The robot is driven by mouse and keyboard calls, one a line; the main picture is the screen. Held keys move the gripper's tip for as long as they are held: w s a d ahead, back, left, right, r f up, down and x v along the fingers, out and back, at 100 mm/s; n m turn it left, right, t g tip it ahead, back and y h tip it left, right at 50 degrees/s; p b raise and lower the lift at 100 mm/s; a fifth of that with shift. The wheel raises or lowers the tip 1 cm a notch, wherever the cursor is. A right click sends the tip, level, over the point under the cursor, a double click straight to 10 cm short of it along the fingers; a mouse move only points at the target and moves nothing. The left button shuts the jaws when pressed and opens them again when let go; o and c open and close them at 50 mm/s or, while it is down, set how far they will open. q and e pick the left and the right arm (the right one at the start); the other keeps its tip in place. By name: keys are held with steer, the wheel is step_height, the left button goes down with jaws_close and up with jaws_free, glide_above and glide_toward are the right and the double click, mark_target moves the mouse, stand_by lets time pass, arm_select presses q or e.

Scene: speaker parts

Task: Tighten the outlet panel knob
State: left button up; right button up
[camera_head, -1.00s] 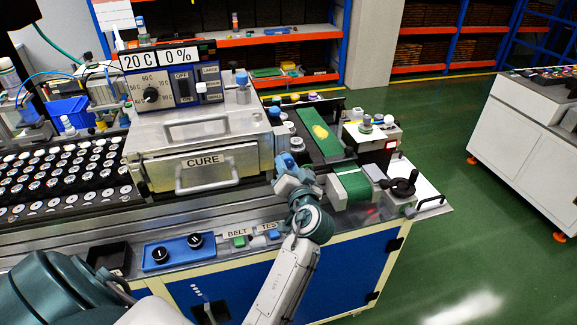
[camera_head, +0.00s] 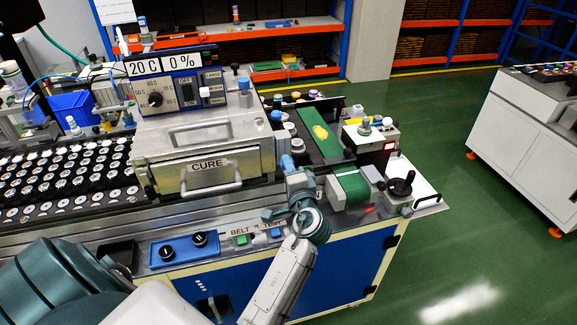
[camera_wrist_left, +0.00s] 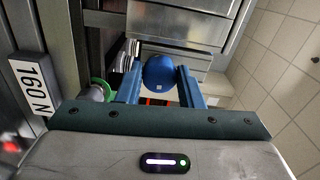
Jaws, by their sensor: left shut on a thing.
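A round blue knob (camera_wrist_left: 159,74) sits between the two blue fingers of my left gripper (camera_wrist_left: 160,88) in the left wrist view, and the gripper is shut on it. In the head view my left gripper (camera_head: 287,163) is at the right side of the metal CURE oven (camera_head: 205,140), near its front corner. There the knob is hidden behind the fingers and wrist. The outlet panel itself cannot be clearly made out. My right gripper is not in view.
A green belt (camera_head: 352,186) and a black hand crank (camera_head: 401,184) lie right of my gripper. A blue box with black knobs (camera_head: 185,249) sits on the bench's front edge. A "160 N" sign (camera_wrist_left: 33,88) is close by in the left wrist view. Green floor lies open at right.

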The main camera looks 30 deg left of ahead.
arm_select(q)
steer(key=shift+m, duration=0.5)
steer(key=o, duration=1)
steer(key=shift+c, duration=0.2)
steer(key=shift+f, duration=0.1)
